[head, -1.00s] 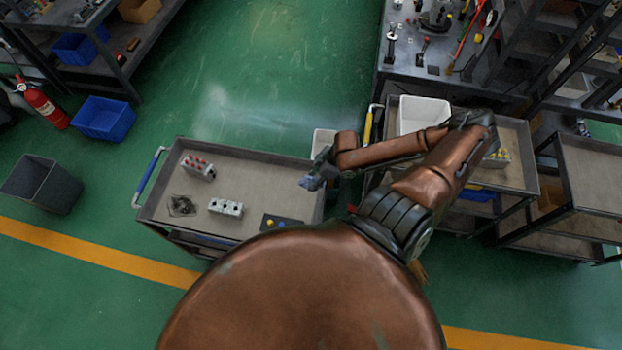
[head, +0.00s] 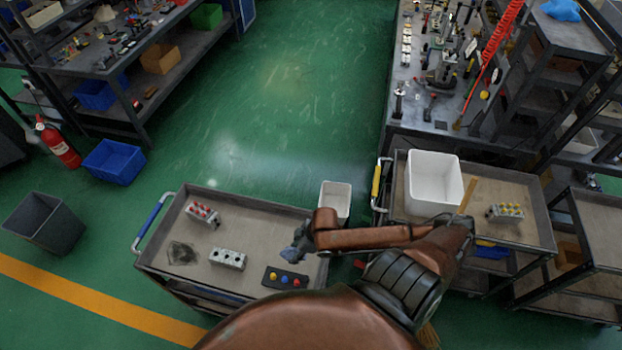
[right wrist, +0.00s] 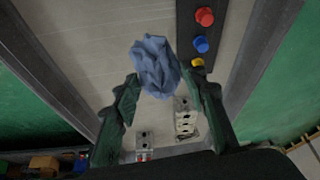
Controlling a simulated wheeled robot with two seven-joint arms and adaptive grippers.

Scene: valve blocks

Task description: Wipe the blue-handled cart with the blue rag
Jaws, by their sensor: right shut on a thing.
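The blue-handled cart (head: 255,220) stands at left centre in the head view, its blue handle (head: 150,222) on its left end. A dark smudge (head: 182,254) lies on the left part of its tray. My right gripper (head: 296,250) is over the right end of this tray, shut on the crumpled blue rag (head: 291,254). In the right wrist view the rag (right wrist: 156,66) sits at the fingertips, above the tray (right wrist: 90,50). I cannot tell whether the rag touches the tray. My left gripper is out of view.
The cart carries a red-topped valve block (head: 202,212), a grey valve block (head: 227,259) and a button panel (head: 285,278). A yellow-handled cart (head: 393,200) with a white bin (head: 434,182) stands right. Another blue cloth-like thing (head: 561,10) lies on a shelf. Open floor lies behind.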

